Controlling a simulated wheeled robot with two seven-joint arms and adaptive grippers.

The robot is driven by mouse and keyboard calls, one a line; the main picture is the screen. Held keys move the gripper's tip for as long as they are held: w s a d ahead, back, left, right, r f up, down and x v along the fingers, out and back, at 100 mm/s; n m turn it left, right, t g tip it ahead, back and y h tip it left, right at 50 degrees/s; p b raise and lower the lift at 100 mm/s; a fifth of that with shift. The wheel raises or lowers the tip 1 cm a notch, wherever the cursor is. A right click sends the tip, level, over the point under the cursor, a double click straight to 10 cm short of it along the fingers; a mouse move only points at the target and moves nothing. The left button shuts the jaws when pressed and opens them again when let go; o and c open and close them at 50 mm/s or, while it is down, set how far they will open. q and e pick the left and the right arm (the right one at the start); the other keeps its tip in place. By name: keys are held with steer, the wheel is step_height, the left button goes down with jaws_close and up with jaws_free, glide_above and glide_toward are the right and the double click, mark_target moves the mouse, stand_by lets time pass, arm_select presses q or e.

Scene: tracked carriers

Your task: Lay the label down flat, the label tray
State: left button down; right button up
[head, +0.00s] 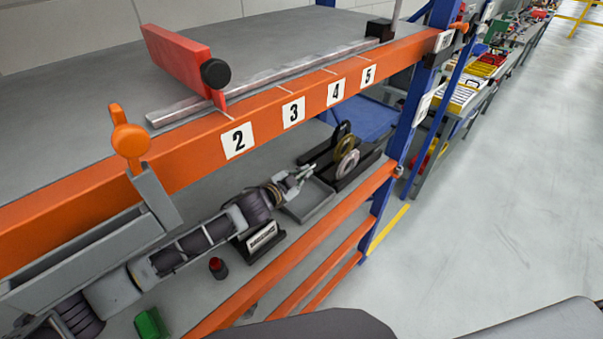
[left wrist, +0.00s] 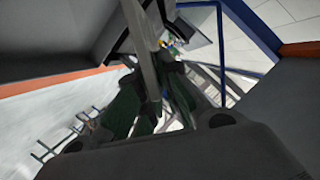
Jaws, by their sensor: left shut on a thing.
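My left gripper (head: 297,178) reaches from the left into the bay under the orange beam. Its jaws are shut on a thin piece, taken as the label, which is mostly hidden by the fingers in the head view. In the left wrist view the fingers (left wrist: 155,100) are dark and blurred, and the label cannot be made out clearly. The shallow grey label tray (head: 318,203) lies on the lower shelf, just below and beside the fingertips. Whether the label touches it I cannot tell. My right gripper is not in view.
A black stand with rolls (head: 347,163) is just beyond the tray. A black block with a white sign (head: 262,237) stands below my wrist. A red-topped button (head: 218,267) and green block (head: 150,323) are nearer. The orange numbered beam (head: 290,110) runs overhead.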

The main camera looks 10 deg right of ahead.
arm_select(q)
steer(key=shift+f, duration=0.7)
steer(key=shift+f+b, duration=1.65)
steer(key=shift+f, duration=0.6)
steer(key=c, duration=1.5)
jaws_free()
steer(key=shift+r, duration=5)
